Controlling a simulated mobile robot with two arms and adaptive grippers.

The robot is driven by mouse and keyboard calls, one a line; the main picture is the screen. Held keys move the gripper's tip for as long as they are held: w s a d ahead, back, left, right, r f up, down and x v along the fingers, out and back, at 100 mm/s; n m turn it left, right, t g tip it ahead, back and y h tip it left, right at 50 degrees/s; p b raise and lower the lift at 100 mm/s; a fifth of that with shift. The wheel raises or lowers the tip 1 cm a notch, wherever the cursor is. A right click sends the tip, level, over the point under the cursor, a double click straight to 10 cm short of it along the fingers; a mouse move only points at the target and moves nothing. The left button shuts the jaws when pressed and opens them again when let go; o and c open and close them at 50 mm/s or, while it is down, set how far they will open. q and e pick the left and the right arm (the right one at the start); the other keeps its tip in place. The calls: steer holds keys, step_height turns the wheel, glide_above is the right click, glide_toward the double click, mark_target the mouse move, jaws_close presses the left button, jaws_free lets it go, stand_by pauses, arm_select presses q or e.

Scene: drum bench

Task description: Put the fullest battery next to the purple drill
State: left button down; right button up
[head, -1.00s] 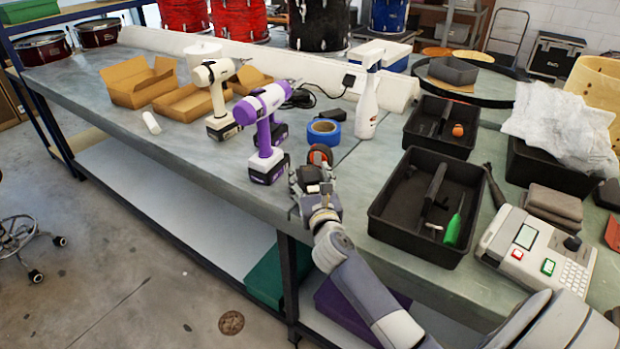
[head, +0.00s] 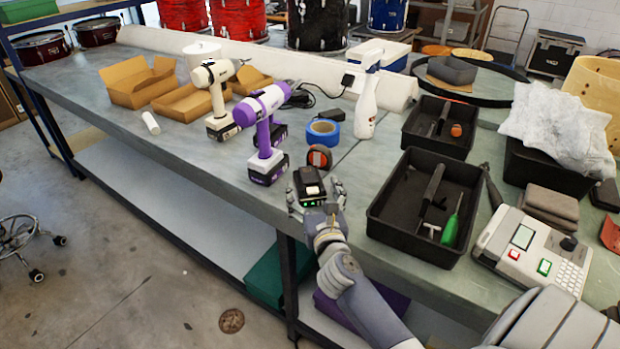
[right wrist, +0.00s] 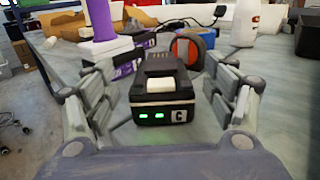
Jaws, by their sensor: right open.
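A black battery marked C, with two green lights lit, sits on the bench in the right wrist view (right wrist: 166,95); it also shows in the head view (head: 309,186). My right gripper (head: 315,192) is open, with one finger on each side of this battery and gaps between in the right wrist view (right wrist: 163,108). The purple drill (head: 263,128) stands upright to the left of it on its purple-labelled base. Another dark battery-like block (head: 279,134) is partly hidden behind the drill's handle; its lights cannot be seen. My left gripper is not in view.
A round orange-and-black object (head: 319,157) stands just behind the battery, near blue tape (head: 323,132). A cream drill (head: 216,100) stands farther left. A black tray (head: 389,238) with tools lies to the right. The bench's front edge is close.

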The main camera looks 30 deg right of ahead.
steer(key=v, duration=0.6)
steer(key=shift+s+a, duration=0.15)
steer(key=shift+s, duration=0.2)
